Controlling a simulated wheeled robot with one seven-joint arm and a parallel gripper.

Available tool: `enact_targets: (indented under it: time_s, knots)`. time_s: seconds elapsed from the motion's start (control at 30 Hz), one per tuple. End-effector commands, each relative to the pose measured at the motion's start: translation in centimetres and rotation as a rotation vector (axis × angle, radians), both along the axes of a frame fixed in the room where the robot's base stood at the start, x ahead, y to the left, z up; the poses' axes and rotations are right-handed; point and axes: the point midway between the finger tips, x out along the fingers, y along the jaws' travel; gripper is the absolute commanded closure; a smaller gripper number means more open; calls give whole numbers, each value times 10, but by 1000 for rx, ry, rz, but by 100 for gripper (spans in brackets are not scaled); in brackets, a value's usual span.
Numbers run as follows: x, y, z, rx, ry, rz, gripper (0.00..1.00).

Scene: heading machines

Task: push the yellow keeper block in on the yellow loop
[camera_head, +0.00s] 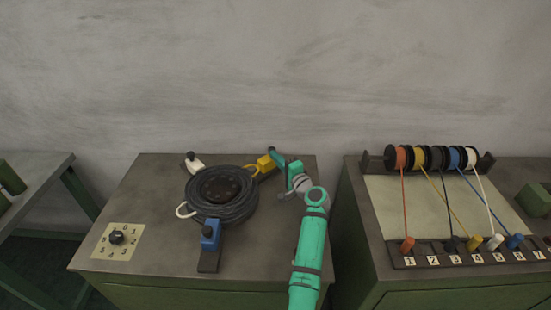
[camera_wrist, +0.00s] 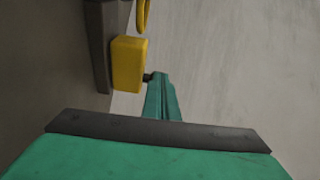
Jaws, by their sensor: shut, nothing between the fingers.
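The yellow keeper block (camera_head: 265,163) sits at the back right of the drum of dark cable, on a dark rail (camera_wrist: 102,45). It also shows in the wrist view (camera_wrist: 128,64), with a small dark stub on its right side. The yellow loop (camera_head: 250,170) is between the block and the drum; part of it shows at the top of the wrist view (camera_wrist: 144,14). My gripper (camera_head: 277,155) is shut and empty, right beside the block. In the wrist view its green fingers (camera_wrist: 158,80) reach the dark stub; I cannot tell whether they touch.
The cable drum (camera_head: 222,194) fills the middle of the bench. A blue block (camera_head: 210,236) stands at its front and a white block (camera_head: 194,164) at its back left. A numbered dial (camera_head: 117,237) is at front left. A bench with spools (camera_head: 425,158) stands to the right.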

Motion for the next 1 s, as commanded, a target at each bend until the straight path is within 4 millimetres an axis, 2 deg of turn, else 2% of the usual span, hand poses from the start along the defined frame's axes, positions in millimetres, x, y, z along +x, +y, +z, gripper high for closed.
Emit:
enact_targets:
  time_s: [0.03, 0.47, 0.57, 0.8, 1.0]
  knots:
    - [3, 6, 4, -4, -6, 3, 100]
    - [4, 4, 6, -3, -8, 0, 100]
    - [5, -2, 6, -4, -7, 1, 100]
    - [10, -31, 6, 0, -5, 2, 100]
    - [-13, -40, 4, -2, -3, 11, 100]
